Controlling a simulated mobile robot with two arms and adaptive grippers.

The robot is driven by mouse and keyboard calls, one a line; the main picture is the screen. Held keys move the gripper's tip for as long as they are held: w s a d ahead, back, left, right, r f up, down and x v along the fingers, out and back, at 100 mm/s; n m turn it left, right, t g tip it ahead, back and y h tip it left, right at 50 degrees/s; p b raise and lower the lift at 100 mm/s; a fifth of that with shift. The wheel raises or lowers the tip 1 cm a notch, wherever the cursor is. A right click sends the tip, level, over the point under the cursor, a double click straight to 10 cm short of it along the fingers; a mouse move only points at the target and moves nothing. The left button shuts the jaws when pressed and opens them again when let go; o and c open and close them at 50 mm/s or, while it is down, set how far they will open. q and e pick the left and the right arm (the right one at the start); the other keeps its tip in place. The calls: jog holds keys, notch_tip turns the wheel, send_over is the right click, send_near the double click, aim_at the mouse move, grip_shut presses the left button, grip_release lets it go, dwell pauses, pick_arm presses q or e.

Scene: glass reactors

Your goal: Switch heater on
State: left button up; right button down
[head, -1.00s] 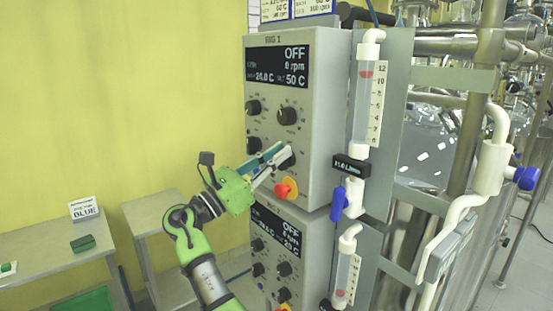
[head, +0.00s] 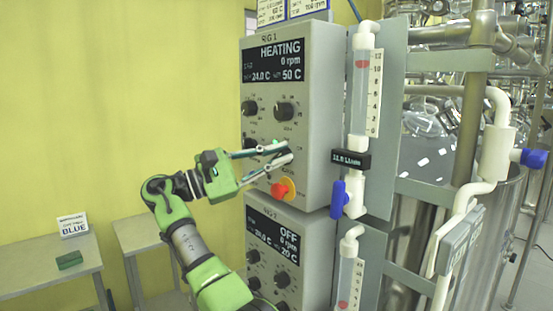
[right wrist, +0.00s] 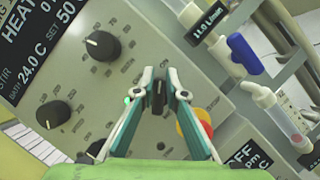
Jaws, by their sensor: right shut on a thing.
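The RIG 1 control box (head: 318,120) stands upright, and its display (head: 275,62) reads HEATING, 0 rpm, 24.0 C and 50 C. My right gripper (head: 288,152) is at the lower right of its panel. In the right wrist view, my right gripper (right wrist: 160,88) is shut on a small black knob (right wrist: 158,98), with one finger on each side. A small green light (right wrist: 127,100) glows beside it. A red button on a yellow ring (head: 283,189) sits just below the fingers. My left gripper is not in view.
The RIG 2 box (head: 300,228) below reads OFF. A flow tube (head: 361,85) with a blue valve handle (head: 338,200) stands right of the panel. Larger black knobs (right wrist: 103,46) are close to the fingers. Tables (head: 45,262) stand at the left.

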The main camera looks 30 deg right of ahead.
jog(key=shift+d+f+m+y, duration=0.1)
jog(key=shift+f+m+y, duration=0.25)
jog(key=shift+m, duration=0.55)
jog(key=c, duration=2.1)
grip_release()
jog(key=shift+w, duration=0.1)
jog(key=shift+w+d, duration=0.15)
jog(key=shift+w, duration=0.1)
jog(key=shift+v, duration=3.85)
